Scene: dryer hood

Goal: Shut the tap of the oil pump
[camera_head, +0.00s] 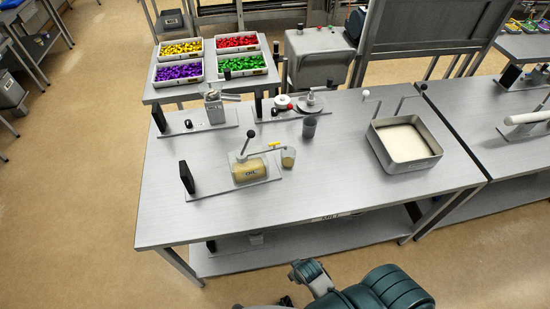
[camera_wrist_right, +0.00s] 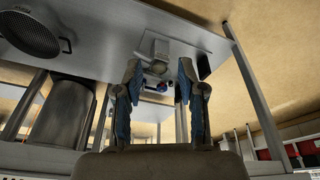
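The oil pump (camera_head: 249,170), a tan cylinder marked OIL on a grey base plate, stands on the front left of the table. A lever with a black ball (camera_head: 250,133) rises from it. A pipe runs from its top to the right, with a small yellow tap handle (camera_head: 275,144) on it. A small cup (camera_head: 288,158) is at the pipe's end. Whether oil flows is too small to tell. My right gripper (camera_wrist_right: 158,68) is open in the right wrist view, its blue-padded fingers apart and nothing held between them. My left gripper is not in view.
The metal table (camera_head: 340,175) is bare right of the pump. A dark cup (camera_head: 309,127) stands behind it, and a metal tray (camera_head: 407,145) at the right. Fixtures with upright black plates line the left. Bins of coloured pieces (camera_head: 211,60) are behind. My teal arm shows at the bottom.

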